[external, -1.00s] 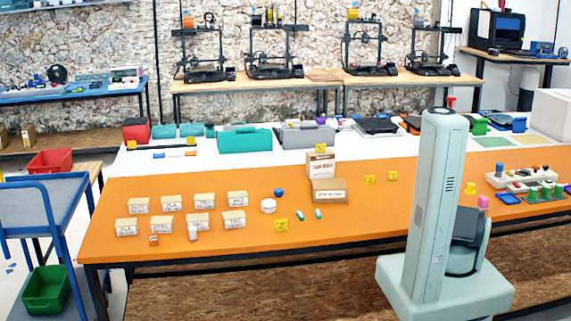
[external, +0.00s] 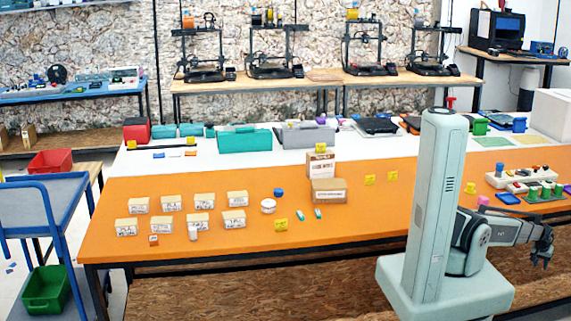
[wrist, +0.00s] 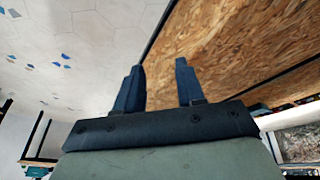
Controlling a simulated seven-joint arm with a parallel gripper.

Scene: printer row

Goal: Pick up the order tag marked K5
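No marking reading K5 can be made out in the external view, so I cannot tell which item is the K5 order tag. Small yellow cards lie on the orange bench: one at the front middle (external: 281,225), and two right of the cardboard boxes (external: 369,180) (external: 391,175). Their print is too small to read. My gripper (external: 545,254) hangs at the far right, in front of the bench and far from these cards. In the wrist view my gripper (wrist: 159,68) shows two dark fingers apart with nothing between them.
Several small labelled boxes (external: 234,220) stand on the bench's left part. Cardboard boxes (external: 329,197) stand mid-bench. A white rack (external: 507,181) and green blocks are at the right. The wrist view shows the floor and the bench's chipboard panel (wrist: 230,50).

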